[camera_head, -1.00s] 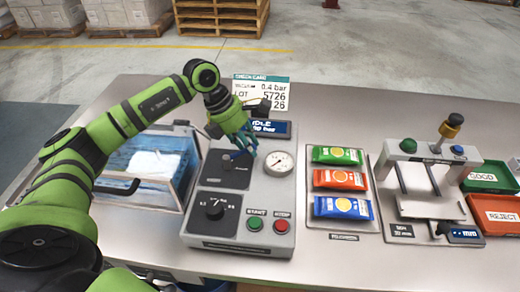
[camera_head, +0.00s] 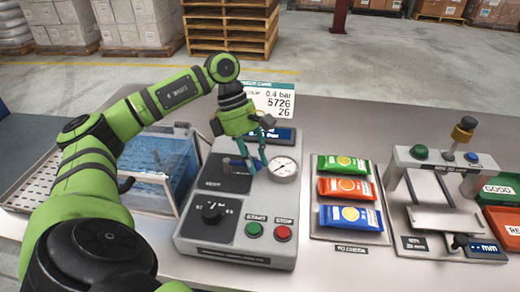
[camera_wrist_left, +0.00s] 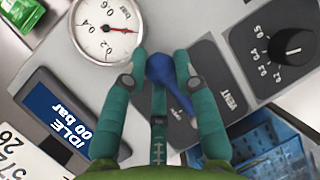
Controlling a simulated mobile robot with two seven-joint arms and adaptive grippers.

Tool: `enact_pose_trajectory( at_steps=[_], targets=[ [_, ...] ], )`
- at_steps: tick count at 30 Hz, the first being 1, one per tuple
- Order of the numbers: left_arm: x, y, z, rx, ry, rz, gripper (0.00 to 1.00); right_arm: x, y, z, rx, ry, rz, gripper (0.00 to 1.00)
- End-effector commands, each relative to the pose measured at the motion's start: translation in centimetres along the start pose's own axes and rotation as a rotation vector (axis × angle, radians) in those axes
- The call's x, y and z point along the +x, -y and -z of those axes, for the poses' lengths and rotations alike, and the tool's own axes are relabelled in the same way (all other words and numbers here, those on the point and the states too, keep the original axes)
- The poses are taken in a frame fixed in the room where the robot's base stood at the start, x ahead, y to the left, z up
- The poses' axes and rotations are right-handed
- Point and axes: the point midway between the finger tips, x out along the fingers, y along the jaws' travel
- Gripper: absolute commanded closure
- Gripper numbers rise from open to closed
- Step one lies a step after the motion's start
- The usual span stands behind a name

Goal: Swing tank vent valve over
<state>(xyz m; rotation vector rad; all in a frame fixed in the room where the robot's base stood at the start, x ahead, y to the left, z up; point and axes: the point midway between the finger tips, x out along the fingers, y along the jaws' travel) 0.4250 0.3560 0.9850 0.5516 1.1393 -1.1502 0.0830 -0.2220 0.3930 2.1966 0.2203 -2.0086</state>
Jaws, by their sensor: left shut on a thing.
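The vent valve's blue lever (camera_wrist_left: 172,85) sits on a dark plate marked VENT (camera_wrist_left: 222,88) on the grey control box (camera_head: 190,238). The lever's arm slants down and right in the wrist view, towards the lettering. In the head view my left gripper (camera_head: 250,163) reaches down to the lever from behind, and its fingers partly hide it. The blue tank (camera_head: 160,158) stands left of the box. My right gripper is out of view.
The box also carries a round gauge (camera_head: 283,170), a black knob (camera_head: 212,212), a green start button (camera_head: 254,229) and a red stop button (camera_head: 283,232). The display (camera_wrist_left: 62,115) reads IDLE. Coloured packets (camera_head: 345,188) and a measuring stand (camera_head: 440,185) are to the right.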

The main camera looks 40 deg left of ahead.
Motion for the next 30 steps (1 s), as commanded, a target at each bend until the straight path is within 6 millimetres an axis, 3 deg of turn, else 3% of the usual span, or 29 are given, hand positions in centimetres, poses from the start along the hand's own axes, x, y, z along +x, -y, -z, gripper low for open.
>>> enact_pose_trajectory(
  at_steps=[14,15,16,17,30],
  targets=[
    [-0.10,0.17,-0.08,0.015,0.004,0.005,1.00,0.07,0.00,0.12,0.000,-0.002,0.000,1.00],
    [-0.10,0.17,-0.07,0.015,0.004,0.005,0.63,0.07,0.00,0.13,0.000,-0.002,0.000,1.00],
    [-0.09,0.17,-0.07,0.014,0.004,0.005,0.51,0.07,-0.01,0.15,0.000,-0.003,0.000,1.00],
    [-0.09,0.16,-0.05,0.014,0.003,0.005,0.47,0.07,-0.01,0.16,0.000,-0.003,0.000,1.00],
    [-0.89,0.08,0.05,0.010,0.001,0.002,0.47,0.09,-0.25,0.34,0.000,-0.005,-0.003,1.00]
  ],
)
